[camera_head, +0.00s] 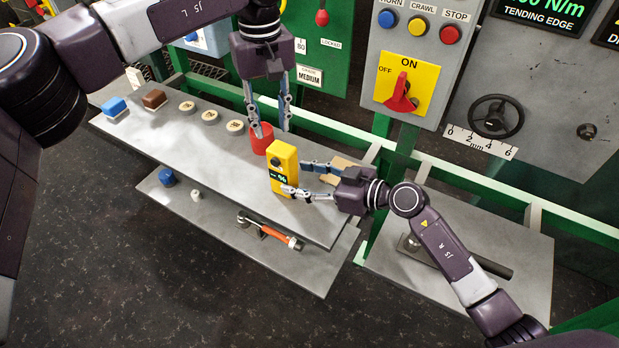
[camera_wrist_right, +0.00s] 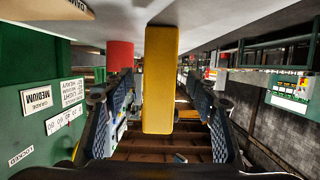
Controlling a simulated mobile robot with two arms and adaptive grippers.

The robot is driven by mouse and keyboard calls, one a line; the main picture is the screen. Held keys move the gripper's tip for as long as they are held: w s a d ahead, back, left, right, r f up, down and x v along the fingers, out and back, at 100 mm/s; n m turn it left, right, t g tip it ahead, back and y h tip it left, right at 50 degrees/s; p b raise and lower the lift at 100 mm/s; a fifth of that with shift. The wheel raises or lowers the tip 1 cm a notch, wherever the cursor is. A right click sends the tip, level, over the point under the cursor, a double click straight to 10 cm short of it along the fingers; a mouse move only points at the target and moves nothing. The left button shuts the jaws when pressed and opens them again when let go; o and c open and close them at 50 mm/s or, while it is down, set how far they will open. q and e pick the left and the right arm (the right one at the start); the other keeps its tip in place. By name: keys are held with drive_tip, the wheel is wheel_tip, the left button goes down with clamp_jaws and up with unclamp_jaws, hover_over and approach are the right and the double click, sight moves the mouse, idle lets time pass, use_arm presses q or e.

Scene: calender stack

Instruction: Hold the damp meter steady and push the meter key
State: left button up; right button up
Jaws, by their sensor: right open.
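The damp meter (camera_head: 284,157) is a yellow upright block on the grey bench in the head view. It has a dark round spot, perhaps the key, and a small dark display on its front face. My right gripper (camera_head: 298,178) is open beside it, fingers pointing at it from the right. In the right wrist view the yellow meter (camera_wrist_right: 160,75) stands between the open fingers of this gripper (camera_wrist_right: 157,100), with gaps on both sides. My left gripper (camera_head: 269,118) is open above the bench, fingers pointing down by the red cylinder (camera_head: 262,141), just behind the meter.
The grey bench (camera_head: 215,152) also carries a blue block (camera_head: 114,107), a brown block (camera_head: 154,99) and several round beige-topped pieces. A tan block (camera_head: 342,163) lies behind my right gripper. An orange-handled tool (camera_head: 275,234) lies on the lower shelf. A control box (camera_head: 412,70) stands behind.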

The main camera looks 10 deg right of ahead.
sight(284, 175)
drive_tip(key=shift+x, duration=2.7)
drive_tip(key=shift+c, duration=0.7)
drive_tip(key=c, duration=1.2)
use_arm(q)
clamp_jaws()
use_arm(e)
clamp_jaws()
